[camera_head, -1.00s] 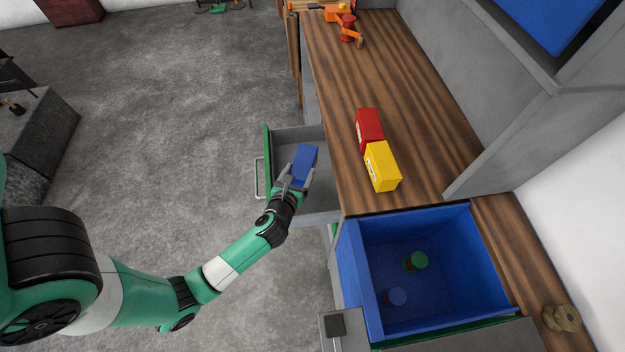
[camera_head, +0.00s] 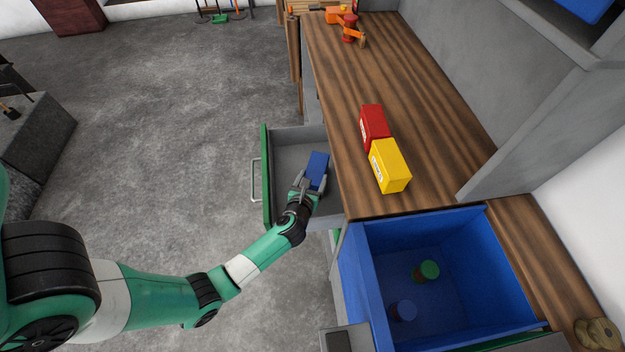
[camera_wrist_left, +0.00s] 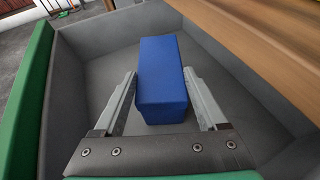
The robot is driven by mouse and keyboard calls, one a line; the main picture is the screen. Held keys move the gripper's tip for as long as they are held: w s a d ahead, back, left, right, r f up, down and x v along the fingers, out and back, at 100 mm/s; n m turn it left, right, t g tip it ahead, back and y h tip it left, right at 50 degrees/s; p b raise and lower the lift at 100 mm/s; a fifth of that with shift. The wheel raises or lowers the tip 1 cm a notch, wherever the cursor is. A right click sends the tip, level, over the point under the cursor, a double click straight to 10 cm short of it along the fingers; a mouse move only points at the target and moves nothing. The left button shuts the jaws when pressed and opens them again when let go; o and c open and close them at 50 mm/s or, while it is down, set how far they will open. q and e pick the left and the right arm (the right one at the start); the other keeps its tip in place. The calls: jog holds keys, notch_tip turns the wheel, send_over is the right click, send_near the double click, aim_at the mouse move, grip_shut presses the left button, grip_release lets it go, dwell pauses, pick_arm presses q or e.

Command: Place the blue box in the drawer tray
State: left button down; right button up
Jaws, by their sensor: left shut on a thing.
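The blue box (camera_head: 318,168) is held by my left gripper (camera_head: 311,184) inside the open drawer tray (camera_head: 288,160), near its right side by the counter. In the left wrist view the box (camera_wrist_left: 160,75) lies between the two grey fingers of the gripper (camera_wrist_left: 160,92), with the grey tray (camera_wrist_left: 100,72) floor and walls around it. I cannot tell whether the box touches the tray floor. The rest of the tray shows empty. My right gripper is in neither view.
The drawer has a green front (camera_head: 266,178) on the left. A wooden counter (camera_head: 345,85) borders it on the right, carrying a red box (camera_head: 374,125) and a yellow box (camera_head: 389,166). A large blue bin (camera_head: 450,255) holding a green-topped item (camera_head: 428,270) stands nearer me.

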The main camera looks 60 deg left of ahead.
pick_arm(q)
grip_release()
jog(key=shift+d+r, duration=0.1)
jog(key=shift+r, duration=0.05)
jog(key=p+v, duration=0.4)
jog(key=v, duration=0.7)
jog(key=shift+s+d, duration=0.3)
jog(key=shift+s, duration=0.05)
